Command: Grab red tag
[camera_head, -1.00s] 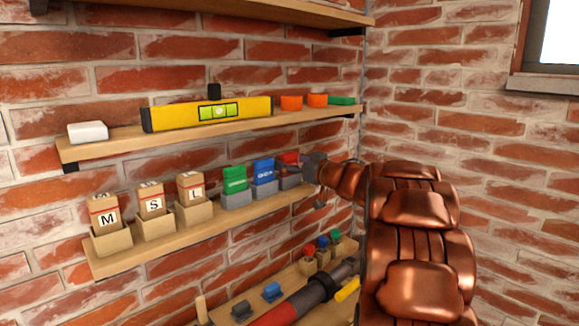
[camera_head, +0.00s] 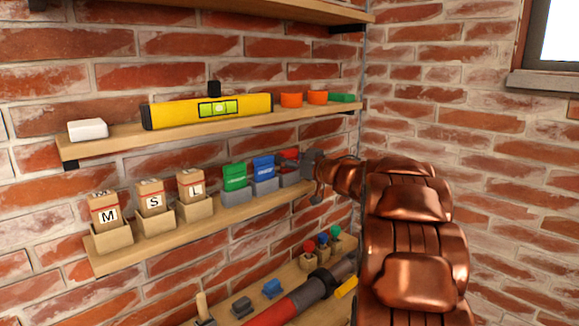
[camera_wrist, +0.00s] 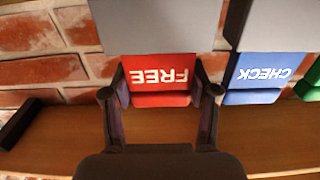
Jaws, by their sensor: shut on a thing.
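The red tag (camera_wrist: 160,75) reads "FREE", upside down in the wrist view, and stands in a grey holder (camera_wrist: 155,25). My gripper (camera_wrist: 161,85) has one finger on each side of the red tag and is shut on it. In the head view, my gripper (camera_head: 300,160) is at the right end of the middle shelf, and the red tag (camera_head: 288,157) is partly hidden behind its fingers. The tag's lower end still appears to be at the holder.
A blue "CHECK" tag (camera_wrist: 262,75) stands close beside the red one, with a green tag (camera_head: 234,176) beyond it. Boxes marked M, S and L line the middle shelf (camera_head: 150,250).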

